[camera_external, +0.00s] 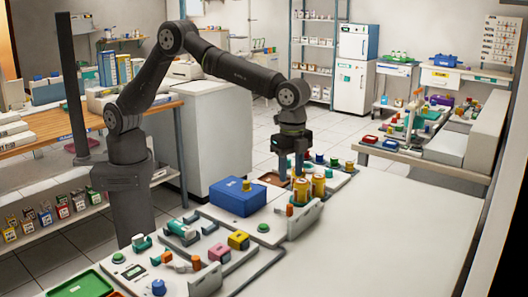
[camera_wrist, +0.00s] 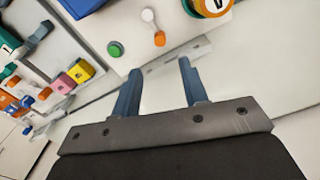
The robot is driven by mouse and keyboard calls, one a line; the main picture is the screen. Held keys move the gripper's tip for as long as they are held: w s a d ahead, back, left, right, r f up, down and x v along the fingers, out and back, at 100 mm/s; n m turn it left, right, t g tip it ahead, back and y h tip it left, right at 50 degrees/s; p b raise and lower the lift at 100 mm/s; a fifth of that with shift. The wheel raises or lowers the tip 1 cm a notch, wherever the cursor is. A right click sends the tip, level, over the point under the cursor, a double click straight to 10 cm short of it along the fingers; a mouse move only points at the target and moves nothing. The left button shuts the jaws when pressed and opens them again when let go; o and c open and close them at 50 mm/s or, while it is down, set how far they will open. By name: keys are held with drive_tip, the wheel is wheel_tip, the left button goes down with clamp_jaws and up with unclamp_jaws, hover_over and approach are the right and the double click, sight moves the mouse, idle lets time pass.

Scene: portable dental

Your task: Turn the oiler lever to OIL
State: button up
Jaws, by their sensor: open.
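A small lever with a white round end and an orange knob (camera_wrist: 159,39) sits on the white panel in the wrist view, just beyond my fingertips; it is probably the oiler lever. An orange knob (camera_external: 289,210) on the white unit in the external view looks like the same part. No OIL marking is readable, so I cannot tell its setting. My gripper (camera_wrist: 161,69) is open, with nothing between its two blue fingers. In the external view my gripper (camera_external: 291,166) points down above the unit, behind the amber bottles (camera_external: 319,184).
A green button (camera_wrist: 115,48) is left of the lever. A blue box (camera_external: 237,197) stands left of the bottles. Pink and yellow blocks (camera_external: 238,240) lie nearer the camera. The white tabletop (camera_external: 390,225) at right is clear.

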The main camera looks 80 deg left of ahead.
sight(290, 205)
wheel_tip(290, 205, down, 11)
drive_tip(key=shift+f, duration=0.1)
idle(0.3)
clamp_jaws()
